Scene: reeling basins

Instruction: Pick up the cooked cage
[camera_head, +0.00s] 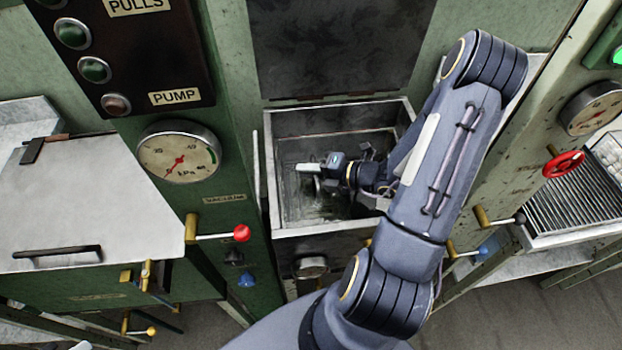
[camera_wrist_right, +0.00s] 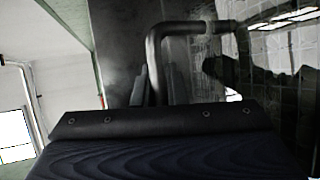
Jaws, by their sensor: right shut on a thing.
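My right gripper (camera_head: 328,168) reaches down into an open metal basin (camera_head: 340,116) in the middle of the head view. It is shut on a dark bent bar, the handle (camera_wrist_right: 153,62) of the cage, which shows between the fingers (camera_wrist_right: 157,88) in the wrist view. The mesh of the cage (camera_wrist_right: 272,92) fills the right of the wrist view. In the head view the cage is mostly hidden inside the basin and behind my gripper and arm; I cannot tell whether it touches the basin floor. My left gripper is not in view.
The basin's dark lid (camera_head: 340,45) stands raised behind it. A green panel with a gauge (camera_head: 179,151) and a red-knobbed lever (camera_head: 241,233) stands left. A closed pale lid (camera_head: 85,205) lies further left. A slatted metal tray (camera_head: 570,195) and red valve wheel (camera_head: 564,164) are right.

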